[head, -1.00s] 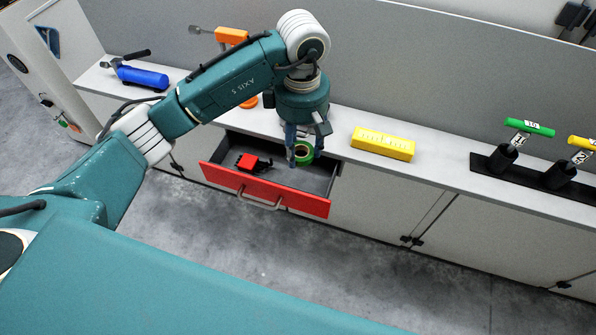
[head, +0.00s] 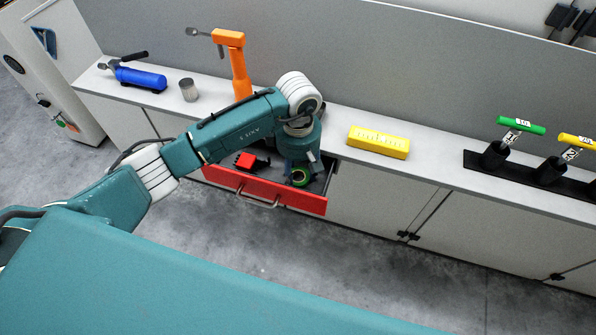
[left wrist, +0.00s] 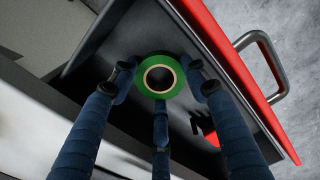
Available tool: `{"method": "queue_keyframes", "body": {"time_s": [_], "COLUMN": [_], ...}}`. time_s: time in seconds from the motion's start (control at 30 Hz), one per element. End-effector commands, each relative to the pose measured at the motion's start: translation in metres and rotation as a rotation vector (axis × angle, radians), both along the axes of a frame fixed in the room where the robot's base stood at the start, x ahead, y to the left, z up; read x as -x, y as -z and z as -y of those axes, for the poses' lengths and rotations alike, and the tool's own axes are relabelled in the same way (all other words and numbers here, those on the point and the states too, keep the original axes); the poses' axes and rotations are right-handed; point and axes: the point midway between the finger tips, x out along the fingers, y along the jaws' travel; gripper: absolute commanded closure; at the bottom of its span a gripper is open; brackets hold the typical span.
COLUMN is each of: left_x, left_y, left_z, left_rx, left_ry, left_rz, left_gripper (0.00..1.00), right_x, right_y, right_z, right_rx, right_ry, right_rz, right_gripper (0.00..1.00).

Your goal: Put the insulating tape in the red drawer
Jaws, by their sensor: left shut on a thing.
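The insulating tape is a green roll (head: 301,176) with a pale core. It is low in the open red drawer (head: 291,198), towards the drawer's right end. My left gripper (head: 300,172) reaches down into the drawer and is shut on the tape. In the left wrist view the fingers surround the green roll (left wrist: 159,76), with the grey drawer floor close beneath. I cannot tell whether the roll touches the floor. My right gripper is not in view.
A red and black object (head: 247,161) lies in the drawer's left part. On the counter are a yellow block (head: 378,141), an orange tool (head: 237,65), a grey cylinder (head: 188,90), a blue torch-like tool (head: 140,78) and green-handled (head: 521,125) and yellow-handled tools in a black rack.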

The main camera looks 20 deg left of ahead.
Motion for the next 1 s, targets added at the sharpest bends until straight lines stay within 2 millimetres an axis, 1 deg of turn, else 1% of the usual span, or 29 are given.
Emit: {"method": "queue_keyframes", "body": {"time_s": [0.13,0.17,0.2,0.47,0.57,0.6,0.67,0.73,1.0], "left_x": [0.0,0.0,0.0,0.0,0.0,-0.001,-0.002,-0.002,-0.002], "left_y": [0.005,0.004,0.003,0.002,-0.003,-0.005,-0.012,-0.025,-0.084], "left_z": [-0.001,0.0,0.0,0.0,0.0,0.0,-0.001,-0.001,0.0], "left_rx": [-0.001,-0.001,-0.001,-0.001,0.001,0.001,-0.001,-0.002,-0.001], "left_ry": [0.0,0.0,0.0,0.0,-0.001,0.0,0.0,0.001,0.001], "left_rz": [0.0,0.0,-0.001,-0.001,-0.001,0.002,0.003,0.006,0.005], "left_gripper": [0.74,0.5,0.46,0.46,0.46,0.46,0.46,0.46,0.46], "right_x": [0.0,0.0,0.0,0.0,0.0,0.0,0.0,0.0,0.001], "right_y": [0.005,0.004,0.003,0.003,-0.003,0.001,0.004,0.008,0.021], "right_z": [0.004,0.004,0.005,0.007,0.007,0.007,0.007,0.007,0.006], "right_rx": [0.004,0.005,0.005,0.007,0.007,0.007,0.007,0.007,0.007], "right_ry": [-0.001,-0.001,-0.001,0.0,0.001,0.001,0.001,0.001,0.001], "right_rz": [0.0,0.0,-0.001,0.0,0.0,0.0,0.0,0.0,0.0], "right_gripper": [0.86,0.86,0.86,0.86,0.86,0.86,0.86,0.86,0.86]}}
